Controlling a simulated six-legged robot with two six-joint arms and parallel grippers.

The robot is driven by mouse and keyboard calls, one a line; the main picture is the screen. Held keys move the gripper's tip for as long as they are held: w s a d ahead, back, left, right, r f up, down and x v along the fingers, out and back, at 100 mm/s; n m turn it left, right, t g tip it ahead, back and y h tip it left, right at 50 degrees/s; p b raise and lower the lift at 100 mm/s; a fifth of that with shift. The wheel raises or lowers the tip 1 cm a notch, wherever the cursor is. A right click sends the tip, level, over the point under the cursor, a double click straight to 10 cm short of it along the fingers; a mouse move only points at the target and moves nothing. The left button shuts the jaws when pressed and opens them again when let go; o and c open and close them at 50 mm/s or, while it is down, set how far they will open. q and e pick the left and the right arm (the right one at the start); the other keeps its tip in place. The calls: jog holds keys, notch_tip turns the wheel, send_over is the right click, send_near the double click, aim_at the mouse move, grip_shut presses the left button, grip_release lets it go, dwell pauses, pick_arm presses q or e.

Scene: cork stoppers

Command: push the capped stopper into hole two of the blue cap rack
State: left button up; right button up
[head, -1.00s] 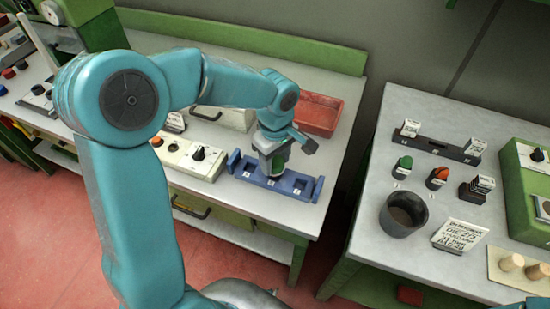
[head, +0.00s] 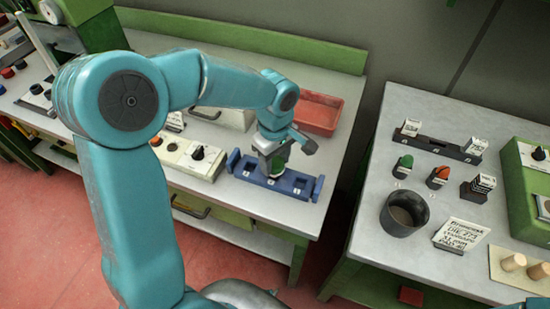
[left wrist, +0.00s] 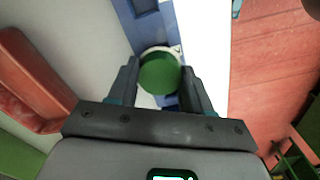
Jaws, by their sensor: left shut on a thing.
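The blue cap rack (head: 247,174) lies along the front of the left bench, with raised ends and a dark open hole showing right of the gripper. My left gripper (head: 272,165) is over the rack's middle. It is shut on the green-capped stopper, whose round green cap (left wrist: 159,73) shows between the two fingers (left wrist: 161,90) in the left wrist view. The stopper's lower end is hidden, so I cannot tell how deep it sits or which hole is under it. My right gripper is not in view.
A red tray (head: 318,113) stands behind the rack, and a pale control box with a knob (head: 190,158) stands left of it. The right bench holds a dark cup (head: 405,212), green and orange stoppers, and a dark rack (head: 440,148) with labels.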

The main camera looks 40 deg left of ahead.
aim_at(275, 163)
pick_arm(q)
jog(key=shift+f+b, duration=0.9)
jog(key=shift+f, duration=0.1)
dwell(0.8)
jog(key=o, duration=1.2)
jog(key=shift+c, duration=0.2)
notch_tip(275, 163, up, 16)
jog(key=shift+r+p, duration=0.2)
jog(key=shift+p, duration=0.25)
